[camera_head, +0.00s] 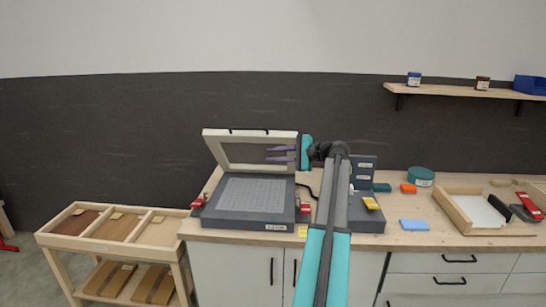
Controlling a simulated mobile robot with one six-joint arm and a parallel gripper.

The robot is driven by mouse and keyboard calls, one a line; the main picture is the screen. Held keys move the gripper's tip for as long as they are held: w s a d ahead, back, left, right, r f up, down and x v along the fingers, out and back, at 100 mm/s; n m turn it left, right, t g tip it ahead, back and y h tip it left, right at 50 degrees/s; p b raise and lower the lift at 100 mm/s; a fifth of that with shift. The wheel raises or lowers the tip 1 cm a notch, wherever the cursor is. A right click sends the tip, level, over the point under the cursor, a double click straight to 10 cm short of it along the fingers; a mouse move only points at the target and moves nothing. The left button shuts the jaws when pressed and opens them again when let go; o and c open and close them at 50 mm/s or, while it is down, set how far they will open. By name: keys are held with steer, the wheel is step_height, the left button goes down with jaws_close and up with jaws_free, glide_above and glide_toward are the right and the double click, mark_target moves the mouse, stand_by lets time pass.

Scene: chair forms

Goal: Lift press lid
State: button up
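The press (255,196) is a dark grey box on the wooden worktop, with a light grid-patterned plate on top. Its lid (222,152) is a pale open frame, hinged at the back and tilted up steeply above the base. My gripper (268,153) reaches in from the right, and its two purple fingers overlap the right part of the lid in the picture. The fingers are apart with a visible gap and nothing seen between them. Whether they touch the lid is unclear. My teal and grey arm crosses the worktop and hides part of it right of the press.
A dark grey unit (368,213) with a yellow item stands right of my arm. Red clamps flank the press. A blue block (414,225), a teal round tin (421,176) and a wooden tray (455,211) lie further right. A wooden cart (110,241) stands left; a shelf (450,90) hangs above.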

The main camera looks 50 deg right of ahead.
steer(key=shift+o, duration=1.4)
steer(key=shift+w+a+f, duration=0.1)
steer(key=shift+a+f, duration=0.05)
steer(key=w+a+f+n+g+y, duration=0.15)
steer(key=w+a+f+g, duration=0.3)
steer(key=a+f, duration=1.1)
steer(key=w+a+f+n+g+y, duration=0.1)
steer(key=w+a+f+n+g, duration=0.35)
steer(key=a+f, duration=1.05)
steer(key=a+f+n+g, duration=0.1)
steer(key=a+f, duration=0.8)
steer(key=f, duration=0.4)
steer(key=s+a+f+n+g+h+b, duration=0.1)
steer(key=s+a+f+n+g, duration=0.2)
steer(key=s+a+f, duration=0.6)
steer(key=s+a+f+n+g, duration=0.35)
steer(key=s+a+f, duration=0.35)
steer(key=a, duration=0.4)
steer(key=s+a+f+n+g+h, duration=0.1)
steer(key=s+a+f+n, duration=0.1)
steer(key=s, duration=0.4)
steer(key=s+a+f+n+g+h, duration=0.2)
steer(key=s+f+n, duration=0.1)
steer(key=s, duration=0.4)
steer(key=s+a+f+n+g+h, duration=0.1)
steer(key=s+a+f+n+h, duration=0.1)
steer(key=s, duration=0.5)
steer(key=shift+s+a+f+n+b, duration=0.25)
steer(key=shift+a+f+n+b, duration=0.15)
steer(key=shift+f+n, duration=0.4)
